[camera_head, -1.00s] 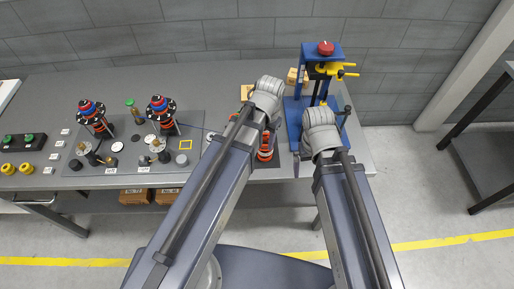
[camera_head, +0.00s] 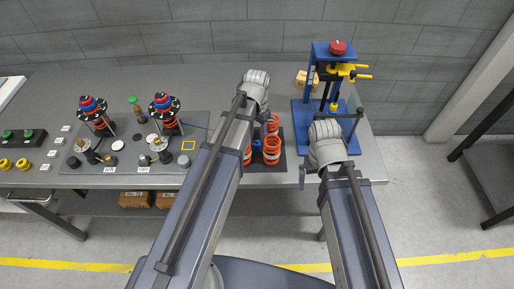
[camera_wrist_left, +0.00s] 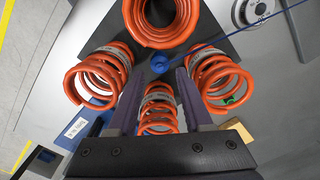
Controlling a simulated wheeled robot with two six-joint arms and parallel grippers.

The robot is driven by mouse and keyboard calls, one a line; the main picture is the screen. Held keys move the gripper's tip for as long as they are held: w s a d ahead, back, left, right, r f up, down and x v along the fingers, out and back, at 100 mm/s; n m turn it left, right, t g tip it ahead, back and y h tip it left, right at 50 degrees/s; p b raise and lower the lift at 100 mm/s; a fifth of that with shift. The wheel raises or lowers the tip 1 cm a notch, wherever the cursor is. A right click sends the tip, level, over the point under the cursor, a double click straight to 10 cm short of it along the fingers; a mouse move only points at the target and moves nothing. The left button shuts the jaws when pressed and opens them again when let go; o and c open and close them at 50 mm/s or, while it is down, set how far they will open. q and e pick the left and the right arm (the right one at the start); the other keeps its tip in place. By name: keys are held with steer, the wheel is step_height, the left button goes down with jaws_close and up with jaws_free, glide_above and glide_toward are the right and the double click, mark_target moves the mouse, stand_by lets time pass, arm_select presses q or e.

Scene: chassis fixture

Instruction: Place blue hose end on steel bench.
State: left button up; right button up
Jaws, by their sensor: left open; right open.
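The blue hose end (camera_wrist_left: 160,63) is a small round blue piece among the orange springs in the left wrist view, with a thin blue hose (camera_wrist_left: 215,43) running off to the right. In the head view a bit of blue (camera_head: 257,142) shows beside my left arm. My left gripper (camera_wrist_left: 160,82) is open, its fingers on either side just below the hose end in the picture; I cannot tell whether they touch it. The steel bench (camera_head: 205,88) is a grey top along the wall. My right gripper (camera_head: 329,147) is open and empty, over the bench's front right part.
Several orange springs (camera_head: 271,151) stand on a dark plate around the hose end. A blue press (camera_head: 316,115) with a red knob stands at the right. A fixture plate (camera_head: 135,172) with two spring assemblies lies left. The bench's back middle is clear.

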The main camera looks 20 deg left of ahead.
mark_target(257, 142)
arm_select(q)
steer(key=shift+f, duration=0.4)
step_height(257, 142, down, 5)
steer(key=b, duration=0.5)
steer(key=shift+c, duration=0.3)
jaws_close()
